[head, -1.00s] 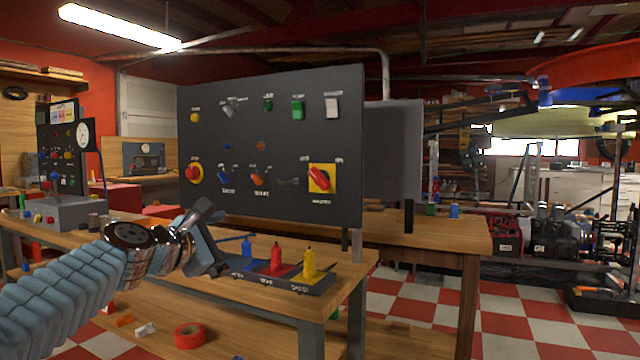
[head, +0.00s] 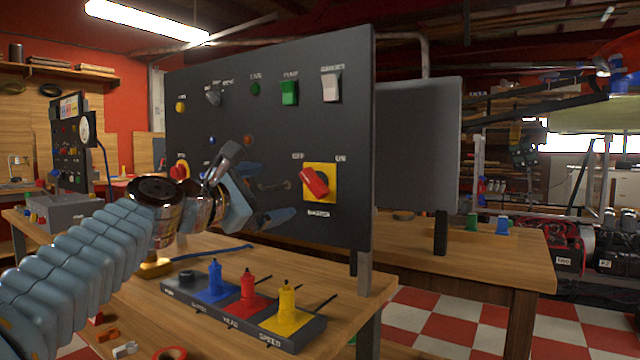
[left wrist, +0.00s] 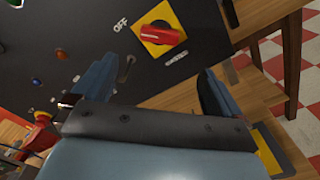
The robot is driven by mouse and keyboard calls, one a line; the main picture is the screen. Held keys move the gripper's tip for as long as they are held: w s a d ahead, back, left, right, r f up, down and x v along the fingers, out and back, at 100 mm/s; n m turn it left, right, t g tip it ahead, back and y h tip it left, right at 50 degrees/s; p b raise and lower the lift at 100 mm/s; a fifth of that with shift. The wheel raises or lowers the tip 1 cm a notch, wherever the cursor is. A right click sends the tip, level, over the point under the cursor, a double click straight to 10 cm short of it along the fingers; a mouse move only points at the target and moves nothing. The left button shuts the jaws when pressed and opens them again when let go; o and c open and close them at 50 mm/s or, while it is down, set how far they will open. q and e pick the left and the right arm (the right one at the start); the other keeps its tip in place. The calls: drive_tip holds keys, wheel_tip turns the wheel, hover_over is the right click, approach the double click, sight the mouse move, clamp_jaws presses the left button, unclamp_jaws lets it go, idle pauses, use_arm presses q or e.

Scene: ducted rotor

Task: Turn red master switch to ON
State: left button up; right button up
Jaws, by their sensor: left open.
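The red master switch (head: 314,182) is a rotary knob on a yellow square plate (head: 331,172) at the lower right of a dark upright panel (head: 270,120). Its handle lies slanted, with its upper left end near the OFF label and the ON label to its right. In the left wrist view the red knob (left wrist: 158,36) shows beyond the fingers, with OFF beside it. My left gripper (head: 262,182) is open and empty in front of the panel, left of the switch and apart from it. My right gripper is not in view.
Below the panel, a dark slider box (head: 250,318) with blue, red and yellow levers stands on the wooden bench (head: 350,280). Other knobs and a white rocker switch (head: 332,87) are on the panel. A second bench (head: 500,255) stands behind to the right.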

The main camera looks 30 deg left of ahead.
sight(310, 184)
use_arm(q)
drive_tip(key=w+p, duration=0.1)
drive_tip(key=w, duration=0.3)
drive_tip(key=w+p, duration=0.2)
drive_tip(key=w, duration=0.2)
drive_tip(key=w+d+p, duration=0.1)
drive_tip(key=w+p, duration=0.1)
drive_tip(key=w, duration=0.2)
drive_tip(key=shift+w+r, duration=0.2)
drive_tip(key=shift+w+f, duration=0.15)
drive_tip(key=shift+w, duration=0.25)
drive_tip(key=shift+c, duration=0.3)
drive_tip(key=c, duration=0.9)
